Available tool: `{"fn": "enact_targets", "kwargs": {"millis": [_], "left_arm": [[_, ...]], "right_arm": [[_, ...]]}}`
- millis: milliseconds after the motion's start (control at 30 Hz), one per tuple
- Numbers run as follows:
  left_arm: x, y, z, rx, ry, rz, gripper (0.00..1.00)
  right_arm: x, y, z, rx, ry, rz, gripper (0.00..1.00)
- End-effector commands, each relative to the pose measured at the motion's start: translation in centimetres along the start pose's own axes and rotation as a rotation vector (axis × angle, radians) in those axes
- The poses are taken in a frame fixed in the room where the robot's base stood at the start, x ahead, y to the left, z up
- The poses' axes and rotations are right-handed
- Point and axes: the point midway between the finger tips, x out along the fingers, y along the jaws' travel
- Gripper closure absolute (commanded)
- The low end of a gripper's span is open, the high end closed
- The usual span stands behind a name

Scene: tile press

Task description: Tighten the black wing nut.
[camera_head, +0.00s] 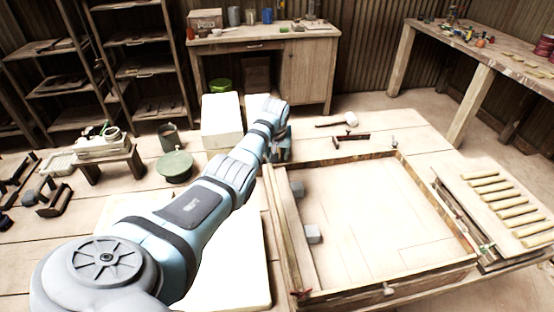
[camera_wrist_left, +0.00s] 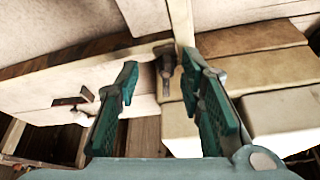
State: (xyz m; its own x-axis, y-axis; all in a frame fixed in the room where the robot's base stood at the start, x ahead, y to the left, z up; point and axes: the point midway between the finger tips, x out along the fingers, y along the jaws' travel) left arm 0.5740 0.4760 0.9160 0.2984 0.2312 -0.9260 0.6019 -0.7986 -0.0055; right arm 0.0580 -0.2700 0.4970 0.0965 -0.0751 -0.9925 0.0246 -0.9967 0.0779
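My left gripper (camera_head: 281,156) is at the far left corner of the wooden press frame (camera_head: 378,277), partly hidden behind its own wrist in the head view. In the left wrist view, the left gripper (camera_wrist_left: 158,78) is open, with its green-padded fingers spread apart. A dark metal fitting with a downward shaft (camera_wrist_left: 166,68), which looks like the black wing nut on its bolt, shows between and beyond the fingertips. I cannot tell whether a finger touches it. In the head view my arm hides that spot. My right gripper is in neither view.
Two grey blocks (camera_head: 312,234) lie inside the frame's left side. A mallet (camera_head: 349,119) and another hammer-like tool (camera_head: 352,139) lie behind it. Yellow-brown strips (camera_head: 515,211) lie on a board at right. A green round pot (camera_head: 175,166) stands left of my arm.

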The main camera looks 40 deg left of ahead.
Motion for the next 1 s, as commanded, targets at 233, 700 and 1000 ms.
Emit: {"fn": "enact_targets", "kwargs": {"millis": [233, 700, 1000], "left_arm": [[0.5, -0.1, 0.0, 0.000, 0.000, -0.001, 0.65], [0.5, -0.1, 0.0, -0.001, -0.001, 0.000, 1.00], [0.4, -0.1, 0.0, 0.042, -0.002, 0.018, 1.00]], "right_arm": [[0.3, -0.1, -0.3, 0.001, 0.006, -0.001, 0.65], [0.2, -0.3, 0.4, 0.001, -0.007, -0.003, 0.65], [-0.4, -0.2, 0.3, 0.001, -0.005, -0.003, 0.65]]}}
